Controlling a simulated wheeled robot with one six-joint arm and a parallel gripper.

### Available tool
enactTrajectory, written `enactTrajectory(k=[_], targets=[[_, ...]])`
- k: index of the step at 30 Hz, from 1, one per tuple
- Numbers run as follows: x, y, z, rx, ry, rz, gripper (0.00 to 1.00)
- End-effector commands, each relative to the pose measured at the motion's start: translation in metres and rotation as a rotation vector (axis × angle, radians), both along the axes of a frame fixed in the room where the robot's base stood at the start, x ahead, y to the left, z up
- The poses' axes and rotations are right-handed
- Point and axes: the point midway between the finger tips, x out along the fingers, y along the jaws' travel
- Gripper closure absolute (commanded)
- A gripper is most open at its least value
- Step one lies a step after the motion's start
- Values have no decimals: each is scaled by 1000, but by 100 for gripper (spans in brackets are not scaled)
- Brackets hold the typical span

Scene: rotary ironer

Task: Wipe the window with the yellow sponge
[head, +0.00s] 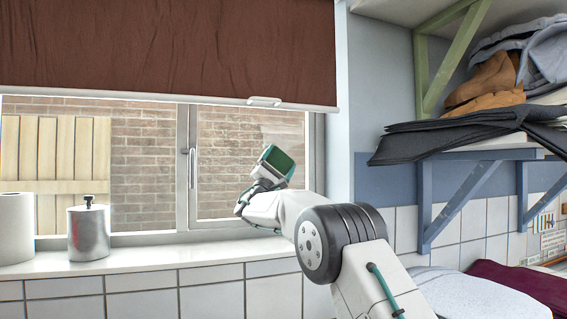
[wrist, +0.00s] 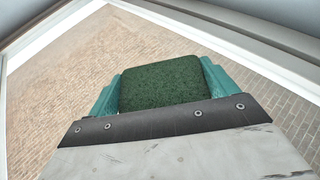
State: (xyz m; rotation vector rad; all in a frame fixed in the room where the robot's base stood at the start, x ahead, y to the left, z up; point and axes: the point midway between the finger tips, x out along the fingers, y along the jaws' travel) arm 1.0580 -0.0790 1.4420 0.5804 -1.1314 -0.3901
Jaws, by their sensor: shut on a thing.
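The window (head: 225,150) has two panes in a white frame, with a brick wall outside. My gripper (head: 272,166) is in front of the right pane, near its right side. It is shut on a sponge (head: 277,160) whose visible face is dark green; no yellow shows. In the wrist view the sponge (wrist: 160,80) sits between the two teal fingers of my gripper (wrist: 161,84), with the glass and brick wall beyond. I cannot tell whether the sponge touches the glass. The right pane looks slightly hazy near the sponge.
A brown blind (head: 165,45) covers the window's top. The sill (head: 150,257) carries a metal canister (head: 88,234) and a white roll (head: 15,228) at left. A window handle (head: 192,167) sits on the middle frame. Shelves with folded cloth (head: 470,130) stand at right.

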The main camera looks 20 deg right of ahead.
Motion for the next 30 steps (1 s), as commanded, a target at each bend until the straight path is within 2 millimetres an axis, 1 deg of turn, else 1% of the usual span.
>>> enactTrajectory(k=[12,20,30], targets=[[3,34,0,1,-2,2,39],[3,44,0,-1,1,2,39],[4,74,0,-1,1,4,39]])
